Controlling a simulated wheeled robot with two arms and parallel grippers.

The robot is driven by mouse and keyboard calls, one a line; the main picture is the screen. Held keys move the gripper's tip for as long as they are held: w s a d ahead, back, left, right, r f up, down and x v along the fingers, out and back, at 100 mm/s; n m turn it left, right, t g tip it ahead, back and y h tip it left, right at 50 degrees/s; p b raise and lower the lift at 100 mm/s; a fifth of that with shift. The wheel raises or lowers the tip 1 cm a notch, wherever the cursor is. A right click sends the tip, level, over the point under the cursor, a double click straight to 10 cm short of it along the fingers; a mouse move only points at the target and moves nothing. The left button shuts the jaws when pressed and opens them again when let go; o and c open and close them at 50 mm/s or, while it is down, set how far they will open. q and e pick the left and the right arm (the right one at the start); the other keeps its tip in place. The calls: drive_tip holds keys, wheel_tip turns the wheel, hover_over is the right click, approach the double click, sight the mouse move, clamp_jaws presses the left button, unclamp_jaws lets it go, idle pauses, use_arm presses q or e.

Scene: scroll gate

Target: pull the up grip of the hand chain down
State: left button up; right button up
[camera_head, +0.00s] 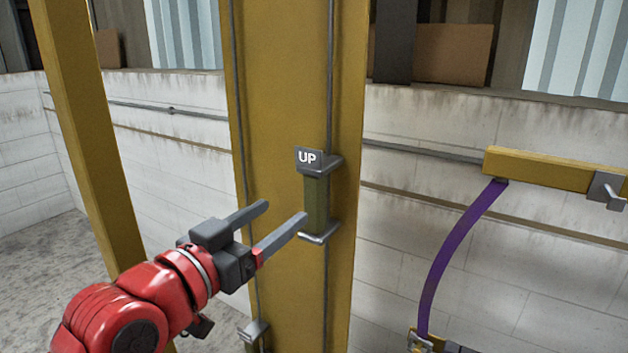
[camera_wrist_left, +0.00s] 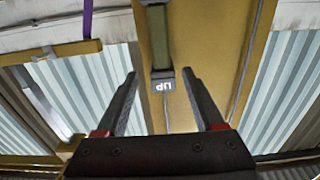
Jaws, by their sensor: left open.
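The up grip (camera_head: 317,203) is an olive-green bar with metal end plates and a dark "UP" label (camera_head: 307,158). It hangs on a thin grey chain line in front of a yellow post (camera_head: 280,100). My left gripper (camera_head: 286,212) is open and empty, just left of the grip, with one fingertip near its lower part. In the left wrist view the grip (camera_wrist_left: 158,40) and its label lie beyond the open fingers, roughly between them. I cannot tell whether a finger touches it. My right gripper is not in view.
A second metal-ended grip (camera_head: 254,332) sits lower on the left chain line. A yellow bar (camera_head: 540,168) with a purple strap (camera_head: 450,250) is at the right. A slanted yellow beam (camera_head: 85,130) stands at the left. A pale block wall (camera_head: 440,270) is behind.

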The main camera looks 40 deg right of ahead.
sight(310, 191)
use_arm(q)
drive_tip(key=p+x, duration=0.4)
drive_tip(key=x, duration=0.6)
drive_tip(key=shift+w+d+r, duration=0.1)
drive_tip(key=shift+w+d, duration=0.05)
drive_tip(key=shift+d, duration=0.05)
drive_tip(key=shift+w+d, duration=0.25)
drive_tip(key=shift+d, duration=0.2)
clamp_jaws()
idle(0.5)
